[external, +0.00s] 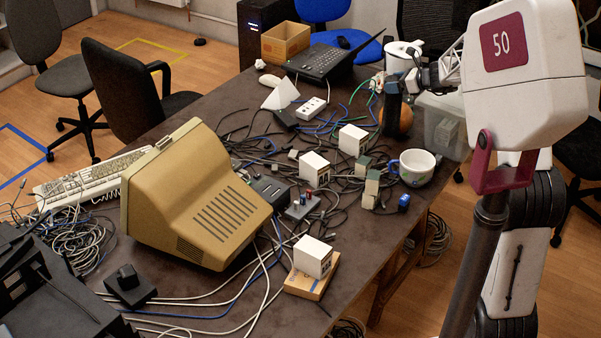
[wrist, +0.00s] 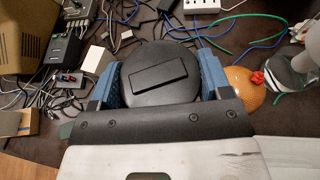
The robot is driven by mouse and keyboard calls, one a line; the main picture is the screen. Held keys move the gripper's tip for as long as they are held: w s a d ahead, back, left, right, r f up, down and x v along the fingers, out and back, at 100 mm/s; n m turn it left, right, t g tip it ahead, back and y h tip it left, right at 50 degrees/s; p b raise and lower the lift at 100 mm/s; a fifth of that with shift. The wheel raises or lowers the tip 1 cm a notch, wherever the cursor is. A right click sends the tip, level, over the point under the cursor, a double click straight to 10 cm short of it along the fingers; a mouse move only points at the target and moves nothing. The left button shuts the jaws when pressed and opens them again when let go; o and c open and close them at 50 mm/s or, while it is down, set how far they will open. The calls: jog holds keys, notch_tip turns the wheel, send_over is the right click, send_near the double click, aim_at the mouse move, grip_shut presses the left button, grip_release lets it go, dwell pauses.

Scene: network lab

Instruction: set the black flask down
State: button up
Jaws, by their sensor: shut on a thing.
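The black flask (wrist: 157,55) is seen from above in the wrist view, as a round dark top with a raised rectangular bar. My gripper (wrist: 160,78) is shut on it, with one blue finger pad on each side. In the external view the black flask (external: 390,117) is upright below my gripper (external: 394,88), near the right edge of the dark table (external: 180,100). I cannot tell whether its base touches the table.
An orange round object (wrist: 243,85) is close right of the flask. Cables, white boxes (external: 353,140) and a mug (external: 415,167) lie nearby. A clear bin (external: 437,122) stands to the right. A white power strip (wrist: 201,5) lies beyond the flask.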

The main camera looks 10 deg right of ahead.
jog(key=w+a+n+g+y, duration=0.1)
jog(key=w+a+n+g, duration=0.1)
jog(key=a, duration=1.3)
jog(key=w+a+n+g+y, duration=0.1)
jog(key=w+a+n+g, duration=0.1)
jog(key=a, duration=1.4)
jog(key=shift+w+a+r+n+g, duration=0.2)
jog(key=shift+w+a+n+g, duration=0.1)
jog(key=shift+w+n+g, duration=0.25)
jog(key=shift+s, duration=0.1)
notch_tip(320, 180, down, 6)
jog(key=shift+f, duration=0.25)
jog(key=shift+f, duration=1.85)
jog(key=o, duration=1.7)
jog(key=shift+f, duration=0.1)
